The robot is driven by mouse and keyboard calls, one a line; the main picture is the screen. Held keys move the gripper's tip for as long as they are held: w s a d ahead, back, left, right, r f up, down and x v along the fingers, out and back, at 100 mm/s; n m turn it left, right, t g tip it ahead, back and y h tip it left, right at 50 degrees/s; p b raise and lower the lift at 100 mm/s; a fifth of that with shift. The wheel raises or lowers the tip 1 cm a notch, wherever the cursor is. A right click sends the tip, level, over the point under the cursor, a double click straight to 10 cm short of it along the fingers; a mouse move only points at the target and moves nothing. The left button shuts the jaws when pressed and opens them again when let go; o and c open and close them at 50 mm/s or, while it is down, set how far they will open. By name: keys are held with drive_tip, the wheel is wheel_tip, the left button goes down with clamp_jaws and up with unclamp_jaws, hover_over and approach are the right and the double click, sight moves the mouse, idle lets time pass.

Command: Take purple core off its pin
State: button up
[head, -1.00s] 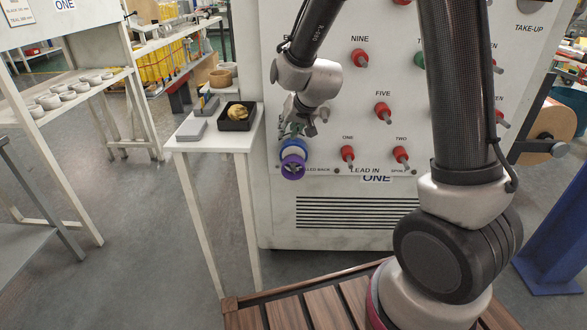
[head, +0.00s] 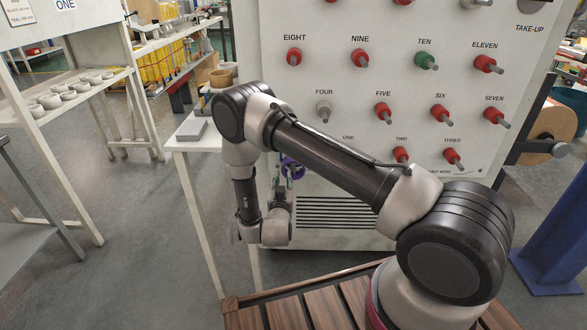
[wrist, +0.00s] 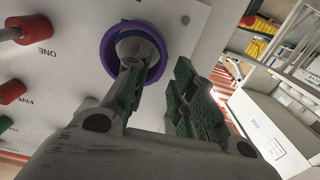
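The purple core (wrist: 107,46) is a purple ring on the machine's white panel, low at its left side. In the wrist view it surrounds a pale inner part with a dark blue band. In the head view it (head: 295,166) is partly hidden by my arm and gripper. My gripper (wrist: 160,66) is open, with green-padded fingers apart. The left finger overlaps the ring's lower part in the picture; the right finger is outside it, to the right. I cannot tell whether either finger touches it. My gripper also shows in the head view (head: 283,188), just below the core.
The white panel (head: 320,85) carries several red pins, a green pin (head: 426,61) and a grey pin (head: 323,111). A small white side table (head: 185,144) with a grey block stands left of it. The floor between the shelves and side table is clear.

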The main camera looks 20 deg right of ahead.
sight(284, 172)
drive_tip(key=x, duration=0.6)
drive_tip(key=shift+w+r, duration=0.15)
drive_tip(key=shift+w, duration=0.25)
clamp_jaws()
